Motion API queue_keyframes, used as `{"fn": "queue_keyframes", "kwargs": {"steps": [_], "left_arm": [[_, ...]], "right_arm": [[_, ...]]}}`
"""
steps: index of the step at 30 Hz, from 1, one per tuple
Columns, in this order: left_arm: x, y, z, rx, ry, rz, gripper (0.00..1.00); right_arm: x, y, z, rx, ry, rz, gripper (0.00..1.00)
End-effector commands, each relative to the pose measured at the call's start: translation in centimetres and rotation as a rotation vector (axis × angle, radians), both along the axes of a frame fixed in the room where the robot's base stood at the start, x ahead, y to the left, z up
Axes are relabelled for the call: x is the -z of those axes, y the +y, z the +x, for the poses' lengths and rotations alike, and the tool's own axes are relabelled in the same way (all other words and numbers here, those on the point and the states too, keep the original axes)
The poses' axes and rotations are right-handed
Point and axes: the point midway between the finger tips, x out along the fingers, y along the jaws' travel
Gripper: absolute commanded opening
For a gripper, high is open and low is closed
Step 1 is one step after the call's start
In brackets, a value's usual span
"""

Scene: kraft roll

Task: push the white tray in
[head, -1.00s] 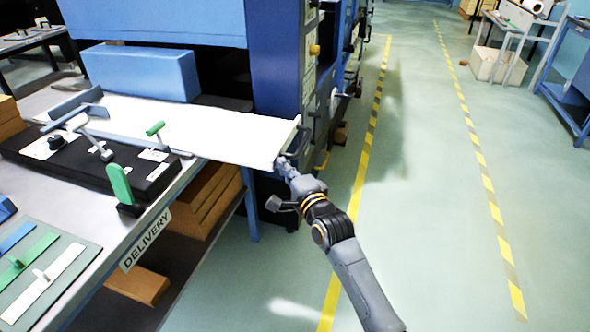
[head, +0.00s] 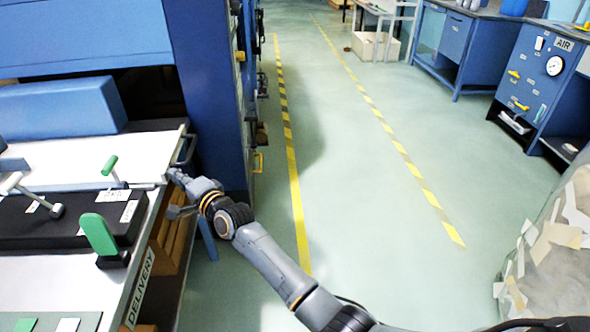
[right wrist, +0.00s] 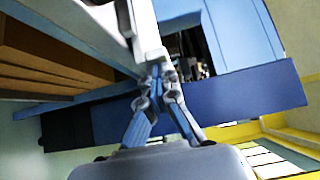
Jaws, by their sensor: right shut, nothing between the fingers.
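The white tray (head: 95,158) lies flat at the blue press's delivery end, in the opening under the blue block. Its right end, with a dark handle (head: 184,150), sits close to the table's edge. My right gripper (head: 172,175) is shut and empty, its fingertips at the near corner of the tray's right end. In the right wrist view, the closed fingertips (right wrist: 157,72) meet the underside of a pale edge; whether they press on it I cannot tell. The tray's left end is cut off by the head view's edge. My left gripper is not in view.
The blue press column (head: 215,90) rises just behind the tray's end. The green floor to the right is clear; a bin of paper scraps (head: 560,240) stands at far right.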

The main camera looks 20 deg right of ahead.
Motion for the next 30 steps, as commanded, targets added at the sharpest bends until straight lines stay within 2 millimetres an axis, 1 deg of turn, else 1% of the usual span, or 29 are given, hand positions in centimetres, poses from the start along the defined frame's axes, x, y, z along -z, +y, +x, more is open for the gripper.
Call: {"fn": "queue_keyframes", "kwargs": {"steps": [1, 15, 19, 23, 30], "left_arm": [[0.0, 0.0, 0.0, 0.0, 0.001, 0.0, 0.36], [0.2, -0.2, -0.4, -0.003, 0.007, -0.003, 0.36], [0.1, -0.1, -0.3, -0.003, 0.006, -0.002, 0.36], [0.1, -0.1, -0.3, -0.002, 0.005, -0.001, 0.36], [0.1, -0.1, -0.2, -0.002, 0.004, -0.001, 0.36]], "right_arm": [[-0.3, 0.4, 0.0, -0.005, -0.003, 0.003, 0.0], [-0.4, 0.6, -0.1, -0.008, -0.005, 0.005, 0.0], [-0.4, 0.3, -0.7, -0.009, -0.004, 0.006, 0.0], [-0.3, -0.6, -2.2, -0.007, -0.003, 0.007, 0.0], [-0.1, -3.2, -6.5, -0.001, -0.001, 0.004, 0.0]]}}
